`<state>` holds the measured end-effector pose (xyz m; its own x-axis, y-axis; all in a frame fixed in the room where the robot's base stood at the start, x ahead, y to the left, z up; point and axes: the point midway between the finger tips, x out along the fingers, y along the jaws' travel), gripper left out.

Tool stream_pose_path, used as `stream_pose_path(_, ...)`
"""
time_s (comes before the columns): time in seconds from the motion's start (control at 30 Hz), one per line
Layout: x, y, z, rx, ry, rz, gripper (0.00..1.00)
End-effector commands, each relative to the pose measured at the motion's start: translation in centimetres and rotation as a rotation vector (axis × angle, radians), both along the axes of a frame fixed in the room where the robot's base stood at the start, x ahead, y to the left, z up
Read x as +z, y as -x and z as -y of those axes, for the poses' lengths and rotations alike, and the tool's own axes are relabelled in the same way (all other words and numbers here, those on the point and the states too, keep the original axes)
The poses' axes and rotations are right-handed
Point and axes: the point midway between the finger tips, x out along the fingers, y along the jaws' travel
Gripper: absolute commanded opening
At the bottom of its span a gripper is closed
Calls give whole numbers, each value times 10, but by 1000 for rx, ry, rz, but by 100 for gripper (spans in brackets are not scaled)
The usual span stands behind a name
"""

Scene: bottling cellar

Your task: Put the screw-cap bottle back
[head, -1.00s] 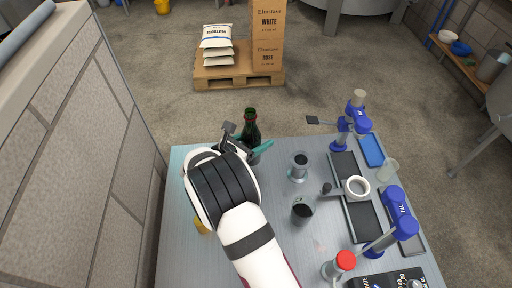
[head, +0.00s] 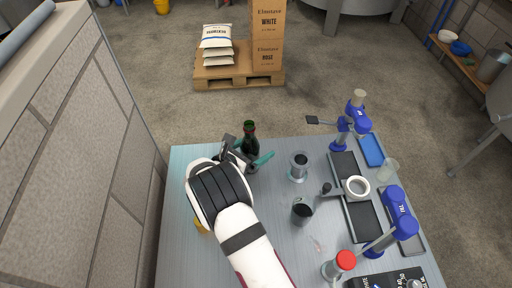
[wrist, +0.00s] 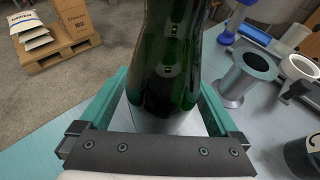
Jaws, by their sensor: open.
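The dark green bottle (head: 250,140) is upright near the far left corner of the table, with a reddish band at its neck. In the wrist view the bottle (wrist: 165,70) fills the middle; its top is out of frame. My gripper (head: 254,152) is open, with one teal finger on each side of the bottle's lower part. In the wrist view the fingers stand a little apart from the glass. The bottle's base looks to be at the table top, but the head view partly hides it behind my gripper.
A grey metal cup (head: 299,167) stands right of the bottle, with a dark-filled cup (head: 302,211) nearer. Blue stands (head: 398,215) and trays are at the right. A red-capped container (head: 345,262) is near the front. A yellow object (head: 201,226) shows beside my arm.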

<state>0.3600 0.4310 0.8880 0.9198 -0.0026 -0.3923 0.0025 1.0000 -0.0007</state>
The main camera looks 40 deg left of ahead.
Motion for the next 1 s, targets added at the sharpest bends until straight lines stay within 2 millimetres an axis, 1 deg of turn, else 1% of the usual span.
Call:
stream_pose_path(0.1,3,0,0,0,-1,0,97)
stream_pose_path(0.17,7,7,-1,3,-1,0,97)
stream_pose_path(0.27,17,30,-1,4,-1,0,97)
stream_pose_path(0.4,33,69,-1,5,-1,0,97)
stream_pose_path(0.5,42,90,-1,3,-1,0,97)
stream_pose_path(0.6,48,104,-1,3,-1,0,97)
stream_pose_path(0.73,50,111,0,-1,0,0,97)
stream_pose_path(1.0,50,111,0,-1,0,0,97)
